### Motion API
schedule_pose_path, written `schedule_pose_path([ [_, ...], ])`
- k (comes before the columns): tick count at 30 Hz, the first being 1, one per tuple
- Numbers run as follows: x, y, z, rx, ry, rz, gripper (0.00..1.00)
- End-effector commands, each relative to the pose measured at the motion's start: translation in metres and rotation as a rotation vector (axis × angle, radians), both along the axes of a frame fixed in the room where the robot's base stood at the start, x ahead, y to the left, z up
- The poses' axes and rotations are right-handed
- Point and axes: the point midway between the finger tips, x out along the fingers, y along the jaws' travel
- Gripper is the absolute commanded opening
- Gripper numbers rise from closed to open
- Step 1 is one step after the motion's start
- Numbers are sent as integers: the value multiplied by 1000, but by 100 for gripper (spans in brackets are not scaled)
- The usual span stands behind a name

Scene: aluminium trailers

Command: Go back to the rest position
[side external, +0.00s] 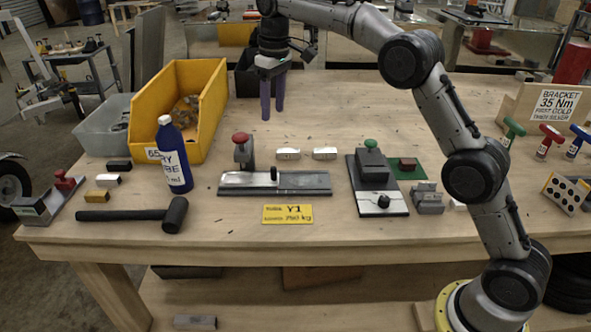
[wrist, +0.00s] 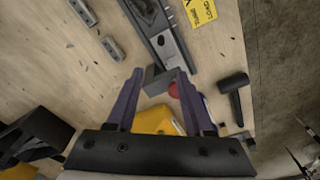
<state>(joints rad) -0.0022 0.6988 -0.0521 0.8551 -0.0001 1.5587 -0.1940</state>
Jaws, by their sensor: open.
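My gripper (side external: 272,104) hangs above the back left part of the workbench (side external: 330,100), fingers pointing down. Its two purple fingers are apart, with nothing between them, and it touches nothing. In the wrist view my gripper (wrist: 160,88) also shows open. Below and in front of it stands a grey fixture with a red knob (side external: 241,150), beside a long metal rail (side external: 290,183). The fixture's red knob (wrist: 173,90) shows between the fingers in the wrist view, lower down.
A yellow bin (side external: 212,110) and a blue bottle (side external: 172,155) stand left of my gripper. A black hammer (side external: 130,214) lies at the front left. A clamp fixture with a green knob (side external: 372,165) stands at centre right. The bench's back middle is clear.

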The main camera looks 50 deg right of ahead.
Motion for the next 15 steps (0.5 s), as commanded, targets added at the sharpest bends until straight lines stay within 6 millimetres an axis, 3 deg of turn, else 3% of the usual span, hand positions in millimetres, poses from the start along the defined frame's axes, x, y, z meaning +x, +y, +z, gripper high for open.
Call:
schedule_pose_path([
  [1,-12,0,26,0,-35,0,52],
  [6,-66,0,86,1,-106,-3,52],
  [10,-112,-1,115,2,-158,-12,52],
  [15,-176,-1,133,6,-224,-28,52],
])
